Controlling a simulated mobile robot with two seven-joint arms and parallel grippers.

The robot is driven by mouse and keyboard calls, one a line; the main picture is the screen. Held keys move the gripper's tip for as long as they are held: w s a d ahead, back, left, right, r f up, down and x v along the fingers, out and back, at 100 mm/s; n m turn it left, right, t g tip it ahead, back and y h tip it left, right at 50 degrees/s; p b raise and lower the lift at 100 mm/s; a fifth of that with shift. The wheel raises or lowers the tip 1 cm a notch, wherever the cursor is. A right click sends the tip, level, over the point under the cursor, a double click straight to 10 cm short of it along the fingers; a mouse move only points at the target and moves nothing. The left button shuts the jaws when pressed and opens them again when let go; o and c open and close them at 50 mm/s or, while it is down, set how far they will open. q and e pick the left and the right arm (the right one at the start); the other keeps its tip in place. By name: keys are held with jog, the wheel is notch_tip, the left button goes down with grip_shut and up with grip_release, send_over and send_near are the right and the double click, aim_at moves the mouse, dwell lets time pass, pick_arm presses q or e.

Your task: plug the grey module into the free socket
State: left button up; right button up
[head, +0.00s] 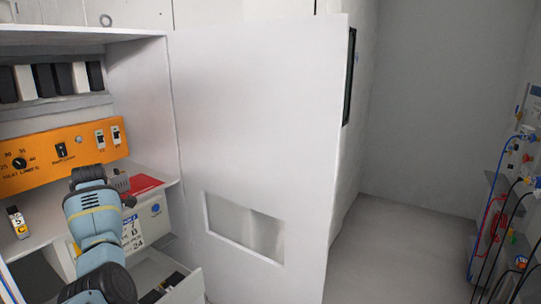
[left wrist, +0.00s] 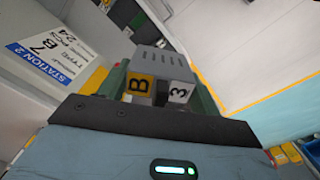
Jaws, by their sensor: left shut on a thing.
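The grey module (left wrist: 160,63) has a slotted top and two labels, a yellow B and a white 3. In the left wrist view it sits between the green fingers of my left gripper (left wrist: 158,88), which is shut on it. In the head view my left gripper (head: 124,190) is in front of the cabinet, below the orange panel, and the module (head: 119,180) shows only as a small grey part beyond it. I cannot make out a free socket in either view. My right gripper is not in view.
An orange panel (head: 50,155) with a dial and switches crosses the cabinet. Another module (head: 17,222) sits at left. An open white door (head: 255,130) bounds the right side. Cables (head: 487,225) hang at far right.

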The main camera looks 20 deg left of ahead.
pick_arm(q)
jog(key=shift+w+d+f+m, duration=0.1)
jog(key=shift+w+f+m, duration=0.05)
jog(key=shift+f, duration=0.2)
jog(key=shift+w+d+f+m, duration=0.1)
jog(key=shift+f+m, duration=0.05)
jog(key=shift+f, duration=0.2)
jog(key=w+d+f+m, duration=0.3)
jog(key=w+d+f, duration=0.15)
jog(key=d, duration=0.25)
jog(key=w+d+f+m, duration=0.2)
jog(key=w+d+f, duration=0.1)
jog(key=w+d, duration=0.3)
jog(key=w+d+r+m, duration=0.25)
jog(key=d+r, duration=0.35)
jog(key=d, duration=0.3)
jog(key=w+d+r+m, duration=0.1)
jog(key=d+r+m, duration=0.3)
jog(key=d+r, duration=0.45)
jog(key=s+d+m, duration=0.6)
jog(key=s+d, duration=0.1)
jog(key=d, duration=0.3)
jog(key=s+d+f+m, duration=0.2)
jog(key=s+f+m, duration=0.3)
jog(key=s, duration=0.7)
notch_tip(320, 180, down, 2)
jog(key=shift+s, duration=0.35)
